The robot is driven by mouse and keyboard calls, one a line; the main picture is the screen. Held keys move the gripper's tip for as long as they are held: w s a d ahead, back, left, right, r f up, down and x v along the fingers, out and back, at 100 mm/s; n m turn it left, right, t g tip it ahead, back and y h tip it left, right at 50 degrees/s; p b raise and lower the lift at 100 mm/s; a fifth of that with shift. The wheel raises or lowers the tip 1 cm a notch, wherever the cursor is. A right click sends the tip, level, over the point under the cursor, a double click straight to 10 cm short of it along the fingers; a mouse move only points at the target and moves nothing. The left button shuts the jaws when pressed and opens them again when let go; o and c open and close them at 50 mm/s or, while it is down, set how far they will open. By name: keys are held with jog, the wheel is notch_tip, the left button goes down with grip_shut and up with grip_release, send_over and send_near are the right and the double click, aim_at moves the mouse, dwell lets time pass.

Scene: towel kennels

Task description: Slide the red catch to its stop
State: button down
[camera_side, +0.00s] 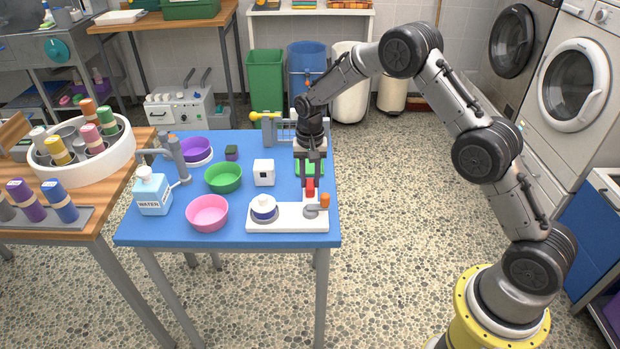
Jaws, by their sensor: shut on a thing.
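The red catch (310,192) stands at the back of a white base (289,222) near the front right of the blue table (215,238). My gripper (310,180) points straight down over it, with its fingers shut on the red catch. The catch's lower part and its track are too small to make out, so its place along its travel cannot be told. An orange knob (324,200) on a grey lever stands on the base just right of the catch.
A white cube (264,172), green bowl (223,177), pink bowl (207,213), purple bowl (192,150) and water bottle (152,192) stand left. The table's right edge is close by.

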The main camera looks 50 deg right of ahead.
aim_at(310, 189)
jog(key=shift+s+a, duration=1.25)
jog(key=shift+a, duration=0.05)
jog(key=c, duration=0.6)
grip_release()
jog(key=shift+c, duration=0.2)
notch_tip(310, 189, up, 14)
